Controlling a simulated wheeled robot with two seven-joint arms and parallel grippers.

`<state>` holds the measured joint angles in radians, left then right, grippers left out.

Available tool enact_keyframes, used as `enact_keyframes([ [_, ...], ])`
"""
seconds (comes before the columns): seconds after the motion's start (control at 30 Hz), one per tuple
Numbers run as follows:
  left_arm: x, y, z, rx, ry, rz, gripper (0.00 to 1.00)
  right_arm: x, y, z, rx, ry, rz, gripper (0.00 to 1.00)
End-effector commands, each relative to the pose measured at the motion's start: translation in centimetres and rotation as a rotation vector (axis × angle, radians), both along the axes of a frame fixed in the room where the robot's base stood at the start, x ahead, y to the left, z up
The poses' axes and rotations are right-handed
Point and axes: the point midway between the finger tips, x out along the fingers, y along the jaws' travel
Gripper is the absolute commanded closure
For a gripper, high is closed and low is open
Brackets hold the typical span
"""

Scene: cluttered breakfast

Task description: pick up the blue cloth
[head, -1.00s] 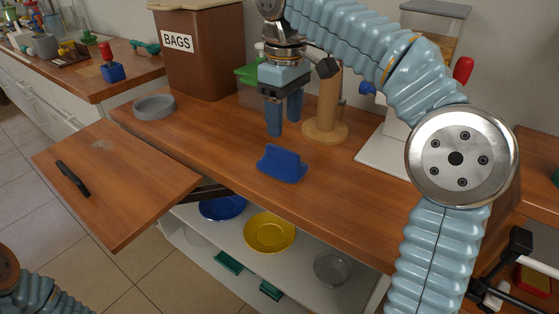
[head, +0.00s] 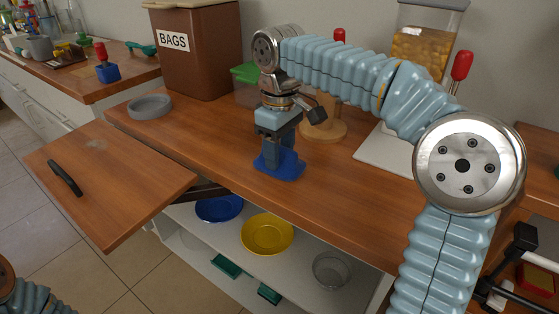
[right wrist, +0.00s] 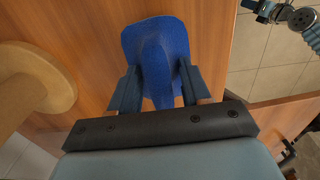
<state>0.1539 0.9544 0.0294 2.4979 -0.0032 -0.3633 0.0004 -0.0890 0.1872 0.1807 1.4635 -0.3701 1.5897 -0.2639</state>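The blue cloth (head: 289,171) lies on the wooden counter near its front edge, with a raised fold in its middle. It also shows in the right wrist view (right wrist: 155,38). My right gripper (head: 279,160) points straight down at the cloth. In the right wrist view, the fingers of my right gripper (right wrist: 159,82) stand apart, one on each side of the fold, with blue cloth between them. Whether the fingertips touch the fold is hard to tell. My left gripper is not in view.
A round wooden stand (head: 322,128) is close behind my right gripper. A grey bowl (head: 151,106) and a brown BAGS bin (head: 196,52) stand farther left. Below the counter, an open shelf holds a blue plate (head: 219,207) and a yellow plate (head: 267,234).

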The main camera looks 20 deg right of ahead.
Motion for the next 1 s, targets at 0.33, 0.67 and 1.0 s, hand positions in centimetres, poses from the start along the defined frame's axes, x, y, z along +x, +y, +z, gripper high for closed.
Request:
enact_keyframes([
  [0.33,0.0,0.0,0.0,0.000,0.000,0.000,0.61,0.0,0.0,0.0,0.000,0.000,0.000,0.98],
  [0.67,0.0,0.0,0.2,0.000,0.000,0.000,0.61,0.0,0.0,1.0,0.000,-0.001,0.000,0.98],
  [1.0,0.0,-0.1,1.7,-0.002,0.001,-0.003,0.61,-2.3,3.7,8.6,0.002,-0.005,0.006,0.98],
])
